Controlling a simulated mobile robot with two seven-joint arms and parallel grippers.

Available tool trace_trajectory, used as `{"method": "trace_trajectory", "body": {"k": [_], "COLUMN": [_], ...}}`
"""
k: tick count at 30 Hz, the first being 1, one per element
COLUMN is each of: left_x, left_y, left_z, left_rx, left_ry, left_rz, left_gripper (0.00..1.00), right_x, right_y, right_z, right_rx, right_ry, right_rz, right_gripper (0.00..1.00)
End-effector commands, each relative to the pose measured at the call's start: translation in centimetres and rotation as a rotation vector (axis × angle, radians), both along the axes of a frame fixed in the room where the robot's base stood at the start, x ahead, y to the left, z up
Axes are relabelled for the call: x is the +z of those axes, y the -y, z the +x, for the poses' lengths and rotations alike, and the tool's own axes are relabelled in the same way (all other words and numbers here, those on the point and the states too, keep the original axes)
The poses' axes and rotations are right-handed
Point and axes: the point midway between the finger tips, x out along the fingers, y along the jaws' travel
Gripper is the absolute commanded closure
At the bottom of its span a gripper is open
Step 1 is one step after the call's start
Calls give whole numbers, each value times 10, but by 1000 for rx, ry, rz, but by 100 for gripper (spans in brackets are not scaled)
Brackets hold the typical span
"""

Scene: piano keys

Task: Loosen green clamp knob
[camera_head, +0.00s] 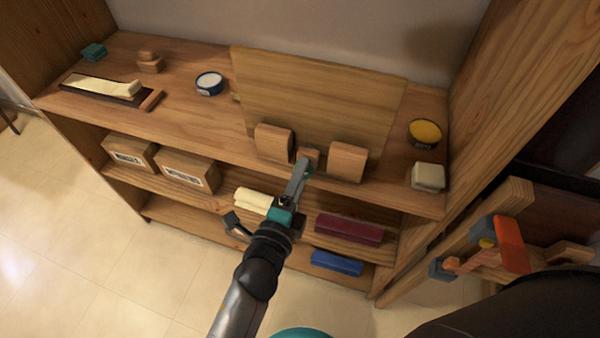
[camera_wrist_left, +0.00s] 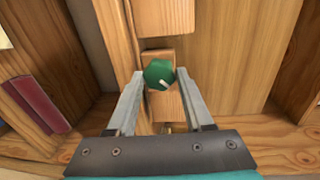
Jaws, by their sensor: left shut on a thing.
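In the head view, my left gripper (camera_head: 304,167) reaches up to the small middle block (camera_head: 308,154) at the shelf front. Only a sliver of the knob shows there. My right gripper is not in view.
A wooden board (camera_head: 320,95) leans behind the left block (camera_head: 273,143) and right block (camera_head: 347,161). A blue-rimmed tin (camera_head: 209,83), a yellow-topped tin (camera_head: 424,132) and a pale block (camera_head: 428,177) stand on the top shelf. Lower shelves hold boxes (camera_head: 187,170) and a maroon bundle (camera_head: 349,229).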

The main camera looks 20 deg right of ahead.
Motion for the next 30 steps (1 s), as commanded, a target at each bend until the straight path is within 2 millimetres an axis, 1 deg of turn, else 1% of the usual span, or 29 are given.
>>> {"method": "trace_trajectory", "body": {"k": [3,18,24,30], "left_x": [2,2,1,1], "left_y": [0,-1,-1,-1], "left_z": [0,1,2,2], "left_rx": [0,-1,-1,-3], "left_ry": [-62,-315,-388,-433], "left_rz": [-92,-467,-576,-646], "left_gripper": [100,100,100,100], "right_x": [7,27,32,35], "right_y": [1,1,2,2], "right_z": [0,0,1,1], "right_rx": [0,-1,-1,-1], "right_ry": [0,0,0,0], "right_rz": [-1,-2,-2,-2], "right_gripper": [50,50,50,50]}}
